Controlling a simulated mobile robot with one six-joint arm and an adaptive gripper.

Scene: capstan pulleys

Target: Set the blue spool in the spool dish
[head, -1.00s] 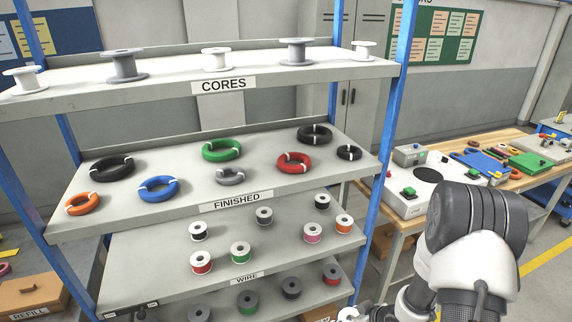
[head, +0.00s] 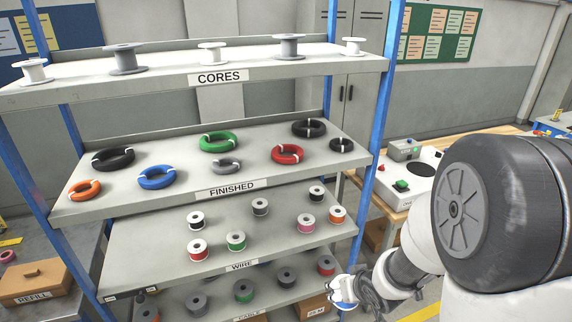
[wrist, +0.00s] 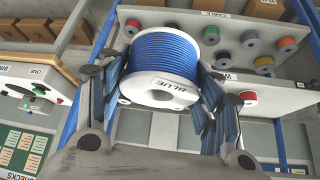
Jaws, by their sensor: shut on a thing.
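The blue spool (wrist: 165,58) fills the upper middle of the wrist view. It has blue wire between white flanges, and the near flange reads BLUE. My gripper (wrist: 164,92) is shut on it, with one finger at each side. In the head view my gripper (head: 347,292) is low at the centre right, beside the shelf's lower right corner, with a small bit of blue and white showing in it.
A blue-posted rack holds empty cores on its CORES shelf (head: 221,76), wire coils on its FINISHED shelf (head: 232,187) and several spools on its WIRE shelf (head: 145,235). A bench with a white device (head: 397,188) stands at right, partly behind my arm. A REFILL box (head: 35,283) is at lower left.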

